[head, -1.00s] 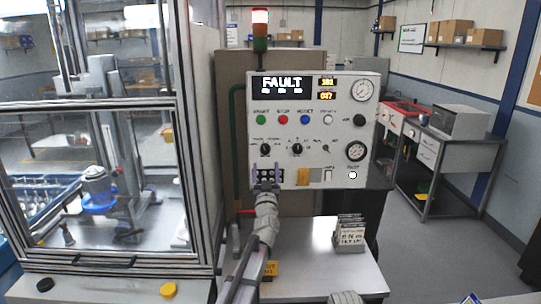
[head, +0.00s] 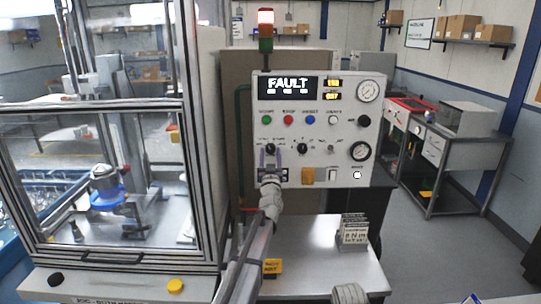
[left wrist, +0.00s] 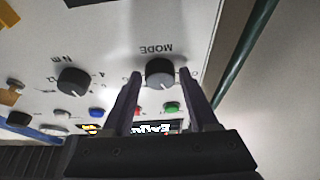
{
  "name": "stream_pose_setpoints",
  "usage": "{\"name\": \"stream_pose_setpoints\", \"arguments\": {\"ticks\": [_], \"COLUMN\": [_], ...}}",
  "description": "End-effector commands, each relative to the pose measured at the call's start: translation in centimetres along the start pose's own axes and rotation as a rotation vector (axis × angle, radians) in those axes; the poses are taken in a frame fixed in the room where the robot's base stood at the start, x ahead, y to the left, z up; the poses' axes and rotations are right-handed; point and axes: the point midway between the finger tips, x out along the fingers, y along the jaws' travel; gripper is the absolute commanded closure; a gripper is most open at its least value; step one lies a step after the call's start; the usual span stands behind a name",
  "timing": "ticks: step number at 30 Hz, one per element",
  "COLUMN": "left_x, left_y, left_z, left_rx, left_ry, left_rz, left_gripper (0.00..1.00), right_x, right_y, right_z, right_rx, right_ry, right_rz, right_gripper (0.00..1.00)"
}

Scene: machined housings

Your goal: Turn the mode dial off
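The mode dial (left wrist: 160,73) is a dark round knob under the upside-down word MODE in the left wrist view. Its white mark points down and slightly right there. My left gripper (left wrist: 160,75) is open, with one finger on each side of the dial and a visible gap at both; I cannot tell how deep the fingertips reach. In the head view my left gripper (head: 270,157) is at the lower left of the white control panel (head: 340,108), in front of the dial. The dial's position labels are partly hidden by the fingers.
A second dark dial (left wrist: 72,82) sits beside the mode dial. Green (head: 268,120), red (head: 288,119) and blue (head: 310,119) buttons line the panel above, under a display (head: 287,86) reading FAULT. A glazed machine enclosure (head: 105,180) stands close on the left.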

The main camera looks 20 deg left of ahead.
Motion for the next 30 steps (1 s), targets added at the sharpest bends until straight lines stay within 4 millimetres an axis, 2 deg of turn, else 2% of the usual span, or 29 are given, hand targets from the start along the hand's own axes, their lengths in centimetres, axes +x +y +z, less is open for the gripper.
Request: {"name": "stream_pose_setpoints", "arguments": {"ticks": [2, 15, 23, 30], "left_x": [0.0, -0.01, 0.01, 0.08], "left_y": [0.0, 0.01, 0.06, 0.22], "left_z": [0.0, -0.01, -0.04, -0.1], "left_rx": [0.0, 0.0, -0.014, -0.12], "left_ry": [0.0, 0.0, 0.0, -0.001], "left_rz": [0.0, 0.0, -0.006, -0.049], "left_gripper": [0.5, 1.0, 1.0, 1.0], "right_x": [0.0, 0.0, -0.03, -0.21], "right_y": [0.0, 0.0, 0.0, 0.02], "right_z": [0.0, 0.0, 0.0, 0.01], "right_rx": [0.0, 0.0, 0.0, 0.0], "right_ry": [0.0, 0.0, 0.0, 0.0], "right_rz": [0.0, 0.0, 0.0, 0.0], "right_gripper": [1.0, 1.0, 1.0, 1.0]}}
